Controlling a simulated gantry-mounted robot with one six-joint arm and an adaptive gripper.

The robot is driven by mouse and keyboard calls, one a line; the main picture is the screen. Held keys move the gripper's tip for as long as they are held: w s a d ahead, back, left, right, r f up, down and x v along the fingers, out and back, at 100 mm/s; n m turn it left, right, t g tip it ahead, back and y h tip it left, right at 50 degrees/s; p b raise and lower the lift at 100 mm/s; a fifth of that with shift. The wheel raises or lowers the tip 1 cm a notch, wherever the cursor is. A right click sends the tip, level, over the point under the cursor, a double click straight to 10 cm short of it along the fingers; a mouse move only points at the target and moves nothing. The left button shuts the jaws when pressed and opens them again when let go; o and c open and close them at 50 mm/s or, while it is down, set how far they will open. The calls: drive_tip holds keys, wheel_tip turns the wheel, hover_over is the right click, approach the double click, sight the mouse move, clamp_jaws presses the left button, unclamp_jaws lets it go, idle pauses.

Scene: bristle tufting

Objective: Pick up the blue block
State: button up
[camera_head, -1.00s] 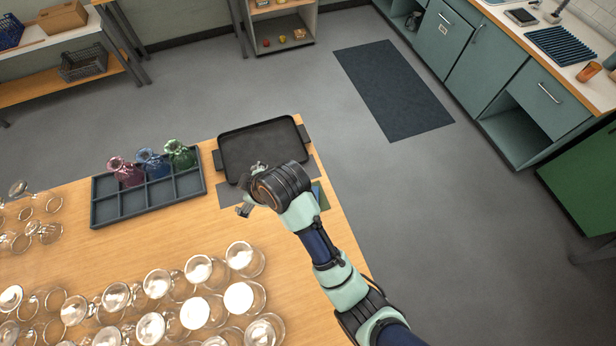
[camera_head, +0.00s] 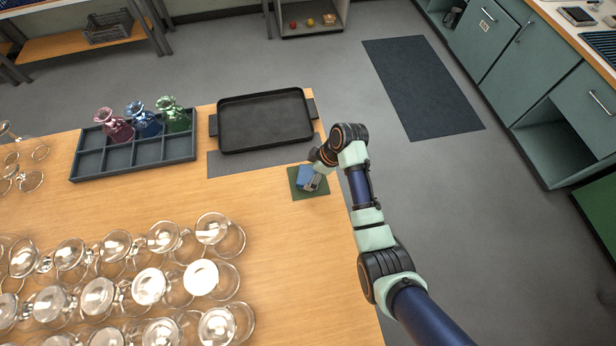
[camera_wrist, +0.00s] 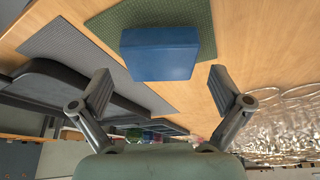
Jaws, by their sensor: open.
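The blue block (camera_head: 305,175) lies on a small green mat (camera_head: 298,192) near the table's right edge. In the wrist view the blue block (camera_wrist: 160,55) is at the upper middle, ahead of the fingertips, with the green mat (camera_wrist: 205,22) around it. In the wrist view my gripper (camera_wrist: 160,88) is open, one finger to each side of the block's near face, with nothing between the fingers.
A black tray (camera_head: 265,149) lies on a grey mat (camera_head: 228,168) behind the block. A dark compartment rack (camera_head: 90,172) holds pink, blue and green vases at the back left. Several rows of glasses (camera_head: 150,285) fill the front left. Bare tabletop (camera_head: 245,205) lies left of the green mat.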

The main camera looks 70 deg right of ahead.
sight(309, 176)
drive_tip(key=x, duration=0.3)
drive_tip(key=shift+f, duration=0.1)
drive_tip(key=c, duration=1.2)
wheel_tip(309, 176, up, 20)
drive_tip(key=p, duration=0.4)
